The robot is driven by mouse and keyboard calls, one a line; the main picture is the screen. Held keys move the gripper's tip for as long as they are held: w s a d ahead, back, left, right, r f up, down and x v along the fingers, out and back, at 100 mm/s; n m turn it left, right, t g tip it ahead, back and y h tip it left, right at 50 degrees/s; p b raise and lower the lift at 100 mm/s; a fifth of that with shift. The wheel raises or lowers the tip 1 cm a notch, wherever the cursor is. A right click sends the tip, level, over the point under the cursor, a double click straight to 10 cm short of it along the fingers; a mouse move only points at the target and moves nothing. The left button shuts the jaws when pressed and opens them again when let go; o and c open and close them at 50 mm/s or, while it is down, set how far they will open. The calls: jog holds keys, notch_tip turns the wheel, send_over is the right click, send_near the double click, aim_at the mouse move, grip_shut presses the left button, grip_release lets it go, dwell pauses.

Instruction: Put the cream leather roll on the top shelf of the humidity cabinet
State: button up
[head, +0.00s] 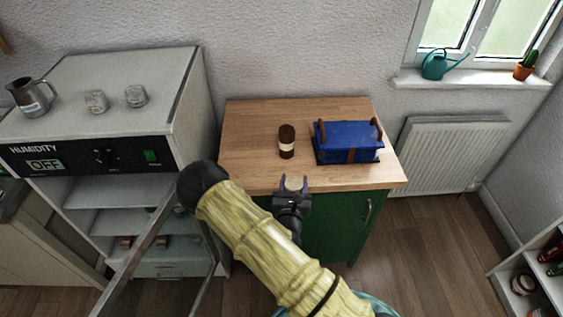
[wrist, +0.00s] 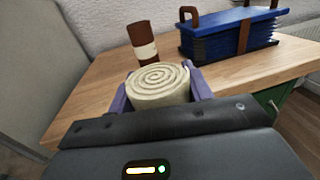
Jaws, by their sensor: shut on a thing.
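My gripper (head: 293,190) is shut on the cream leather roll (wrist: 157,83), a spiral-wound roll held upright between purple fingers. The roll (head: 293,183) also shows in the head view, at the front edge of the wooden counter; I cannot tell whether it touches the top. The humidity cabinet (head: 95,158) stands at the left with its glass-framed door (head: 150,252) swung open. Its top shelf (head: 100,192) shows pale and bare in its visible part. My arm and the door hide part of the inside.
A brown jar (head: 287,142) with a cream band and a blue case (head: 348,141) stand on the wooden counter (head: 250,120). A metal jug (head: 30,97) and two glass jars (head: 136,96) stand on the cabinet. Lower shelves hold a few brown items. The open door juts forward beside my arm.

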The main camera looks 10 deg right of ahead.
jog(key=s+d+f+n+y+b, duration=0.1)
jog(key=s+d+f+y+b, duration=0.1)
jog(key=f, duration=0.6)
jog(key=s+d+f+n+y+b, duration=0.1)
jog(key=s+d+f+y+b, duration=0.1)
jog(key=f, duration=0.6)
jog(key=shift+s+d+f+n+b, duration=0.35)
jog(key=shift+s+d+b, duration=0.5)
jog(key=shift+s, duration=0.3)
